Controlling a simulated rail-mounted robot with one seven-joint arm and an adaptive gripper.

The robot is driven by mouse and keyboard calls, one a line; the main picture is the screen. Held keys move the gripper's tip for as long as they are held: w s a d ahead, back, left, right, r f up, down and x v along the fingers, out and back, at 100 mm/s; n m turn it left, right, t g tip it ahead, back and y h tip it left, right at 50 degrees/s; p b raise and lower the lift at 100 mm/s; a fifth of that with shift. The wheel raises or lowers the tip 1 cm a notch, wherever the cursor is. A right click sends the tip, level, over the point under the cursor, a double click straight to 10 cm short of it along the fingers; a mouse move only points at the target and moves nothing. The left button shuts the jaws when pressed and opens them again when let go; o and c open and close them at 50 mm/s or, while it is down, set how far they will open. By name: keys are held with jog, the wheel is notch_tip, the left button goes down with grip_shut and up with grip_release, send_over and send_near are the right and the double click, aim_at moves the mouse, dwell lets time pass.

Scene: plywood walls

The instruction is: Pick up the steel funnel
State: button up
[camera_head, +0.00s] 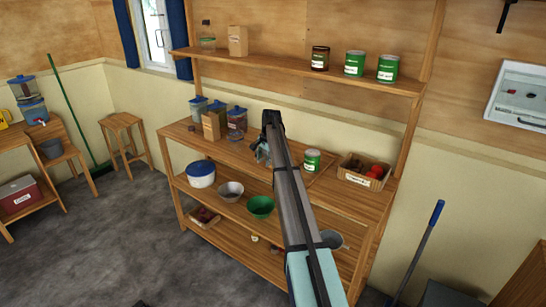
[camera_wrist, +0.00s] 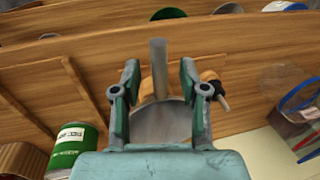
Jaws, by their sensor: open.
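The steel funnel shows in the wrist view as a grey metal cone (camera_wrist: 160,124) with a narrow spout pointing toward the top of the picture. My gripper (camera_wrist: 159,70) is open, with one finger on each side of the funnel. The fingers look apart from it, and the funnel's wide end is partly hidden behind the gripper body. An orange-tan object (camera_wrist: 209,80) shows behind the funnel and beside the right finger. In the head view my arm reaches over the workbench (camera_head: 330,185), and the funnel cannot be made out clearly there.
A green-labelled can (camera_head: 312,160) and a box of red items (camera_head: 363,172) stand right of my arm. Lidded containers (camera_head: 237,118) and a brown carton (camera_head: 211,126) stand left. An upper shelf (camera_head: 290,66) holds cans. Bowls (camera_head: 260,206) and a white tub (camera_head: 201,175) sit below.

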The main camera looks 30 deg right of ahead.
grip_shut()
jog(key=shift+r, duration=0.1)
